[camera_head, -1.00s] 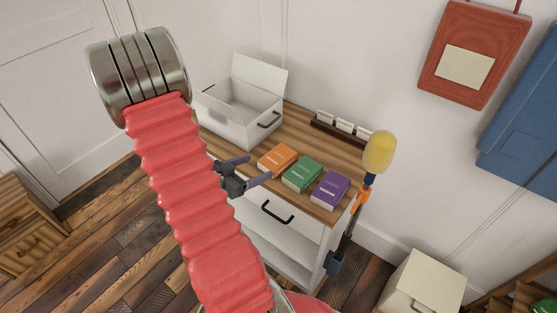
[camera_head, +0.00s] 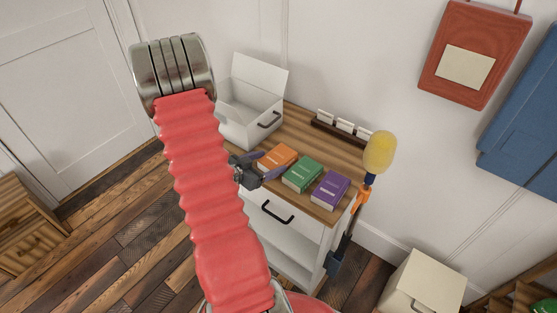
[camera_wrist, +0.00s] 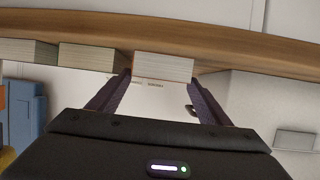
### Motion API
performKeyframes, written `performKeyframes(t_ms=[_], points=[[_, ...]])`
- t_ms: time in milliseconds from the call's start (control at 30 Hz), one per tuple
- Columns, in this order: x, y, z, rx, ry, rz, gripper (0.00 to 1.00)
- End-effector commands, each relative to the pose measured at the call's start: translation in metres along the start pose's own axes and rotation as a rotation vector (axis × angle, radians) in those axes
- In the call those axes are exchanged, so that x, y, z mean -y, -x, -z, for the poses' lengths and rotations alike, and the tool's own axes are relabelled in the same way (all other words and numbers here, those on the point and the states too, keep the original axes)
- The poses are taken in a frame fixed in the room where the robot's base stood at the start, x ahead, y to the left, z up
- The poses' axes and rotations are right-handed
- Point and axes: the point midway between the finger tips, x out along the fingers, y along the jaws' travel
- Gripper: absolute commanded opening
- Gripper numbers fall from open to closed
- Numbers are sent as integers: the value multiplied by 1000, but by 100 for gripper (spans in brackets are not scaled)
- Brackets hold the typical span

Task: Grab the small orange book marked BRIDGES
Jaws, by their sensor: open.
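The small orange book (camera_head: 278,157) lies flat on the wooden top of a white cabinet, at the left end of a row of three books. Its cover lettering is too small to read in the head view. My gripper (camera_head: 270,167) is open at the book's near left side, partly hidden behind my red arm. In the wrist view, which looks upside down, a book's pale page edge (camera_wrist: 163,67) lies ahead, between the two spread fingers (camera_wrist: 158,82). By its place in the row it is the orange book. I cannot tell whether a finger touches it.
A green book (camera_head: 302,174) and a purple book (camera_head: 330,190) lie to the right. An open white box (camera_head: 250,125) stands behind left, and a dark rack (camera_head: 340,130) at the back. A yellow-headed tool (camera_head: 379,152) stands at the cabinet's right end.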

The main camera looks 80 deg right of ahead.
Motion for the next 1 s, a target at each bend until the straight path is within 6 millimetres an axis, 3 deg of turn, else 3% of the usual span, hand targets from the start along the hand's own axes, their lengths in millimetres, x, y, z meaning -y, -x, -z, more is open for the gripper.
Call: performKeyframes(t_ms=[400, 1000], points=[[-2, -46, 0, 1, 0, -2, 72], [-2, -49, 0, 0, 0, -1, 71]])
